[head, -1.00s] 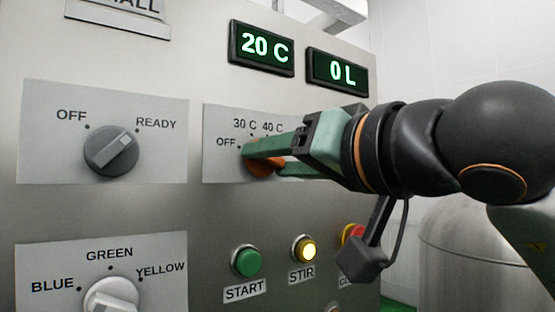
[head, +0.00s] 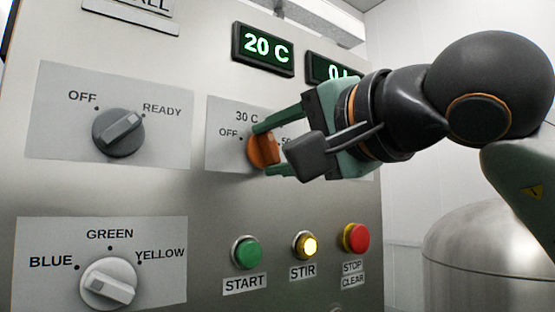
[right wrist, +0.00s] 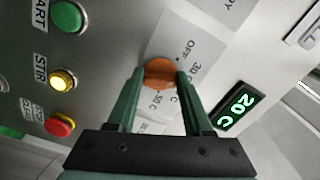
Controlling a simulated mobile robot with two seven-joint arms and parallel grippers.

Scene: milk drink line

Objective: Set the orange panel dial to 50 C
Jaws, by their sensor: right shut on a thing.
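The orange dial (head: 259,151) sits on a light label plate in the middle of the steel panel. OFF, 30 C and part of a 50 label show around it; the 40 C mark is hidden by my gripper in the head view. My right gripper (head: 264,149) is shut on the dial, one finger above and one below. In the right wrist view the dial (right wrist: 160,72) lies between the two green fingertips of the gripper (right wrist: 160,78). Its exact pointing is hard to tell. The green temperature display (head: 263,48) reads 20 C. My left gripper is not in view.
A grey OFF/READY dial (head: 118,133) and a white colour dial (head: 108,283) are to the left. START (head: 247,252), lit STIR (head: 305,246) and red STOP/CLEAR (head: 356,238) buttons sit below. A steel tank (head: 480,245) stands at right.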

